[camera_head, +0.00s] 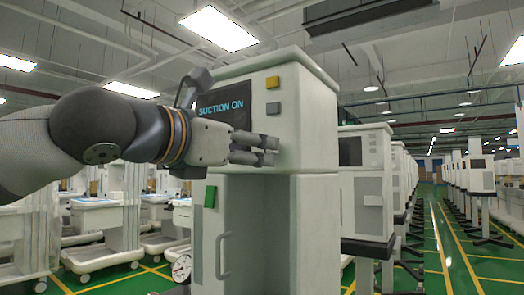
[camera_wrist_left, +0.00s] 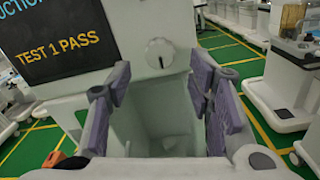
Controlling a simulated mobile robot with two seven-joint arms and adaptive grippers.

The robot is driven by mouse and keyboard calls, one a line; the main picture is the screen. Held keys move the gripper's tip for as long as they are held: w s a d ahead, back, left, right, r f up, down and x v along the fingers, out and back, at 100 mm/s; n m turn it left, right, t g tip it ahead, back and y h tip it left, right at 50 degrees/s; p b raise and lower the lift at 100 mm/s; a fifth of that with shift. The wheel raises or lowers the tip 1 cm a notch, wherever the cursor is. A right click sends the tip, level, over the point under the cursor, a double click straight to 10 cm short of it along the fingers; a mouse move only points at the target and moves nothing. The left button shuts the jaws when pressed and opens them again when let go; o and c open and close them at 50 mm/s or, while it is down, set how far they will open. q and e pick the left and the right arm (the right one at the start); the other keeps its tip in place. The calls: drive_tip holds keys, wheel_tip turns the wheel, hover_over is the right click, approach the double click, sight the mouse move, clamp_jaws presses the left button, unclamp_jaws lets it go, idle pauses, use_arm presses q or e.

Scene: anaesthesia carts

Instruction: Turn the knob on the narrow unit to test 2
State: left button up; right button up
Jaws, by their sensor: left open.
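The narrow unit (camera_head: 312,125) is a tall white cabinet with a dark screen (camera_head: 222,107) reading "SUCTION ON". In the left wrist view the screen (camera_wrist_left: 60,40) also reads "TEST 1 PASS". The white knob (camera_wrist_left: 159,53) on the unit's face has a dark mark at its lower edge in that view. In the head view the knob is not visible. My right gripper is not in view.
A yellow button (camera_head: 272,82) and a grey button (camera_head: 273,109) sit right of the screen. A green square (camera_head: 210,197) and a door handle (camera_head: 222,255) are lower. White carts (camera_head: 95,215) stand behind at left, and another unit (camera_head: 365,180) at right. An aisle opens far right.

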sight(264, 149)
use_arm(q)
drive_tip(key=x, duration=0.4)
drive_tip(key=shift+w+d+p, duration=0.2)
drive_tip(key=shift+w+p, duration=0.1)
drive_tip(key=shift+w, duration=0.05)
clamp_jaws()
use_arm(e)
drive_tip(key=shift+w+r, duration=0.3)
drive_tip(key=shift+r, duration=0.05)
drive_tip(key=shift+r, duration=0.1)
use_arm(q)
drive_tip(key=shift+a+r+m+p, duration=0.1)
drive_tip(key=shift+m+p, duration=1.9)
drive_tip(key=shift+m, duration=0.95)
drive_tip(key=shift+r+m+p, duration=0.15)
drive_tip(key=shift+m+p, duration=1.8)
drive_tip(key=shift+m, duration=1)
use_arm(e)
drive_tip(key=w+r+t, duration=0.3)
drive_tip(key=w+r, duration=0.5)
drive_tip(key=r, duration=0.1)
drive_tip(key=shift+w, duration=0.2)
use_arm(q)
drive_tip(key=shift+f, duration=0.1)
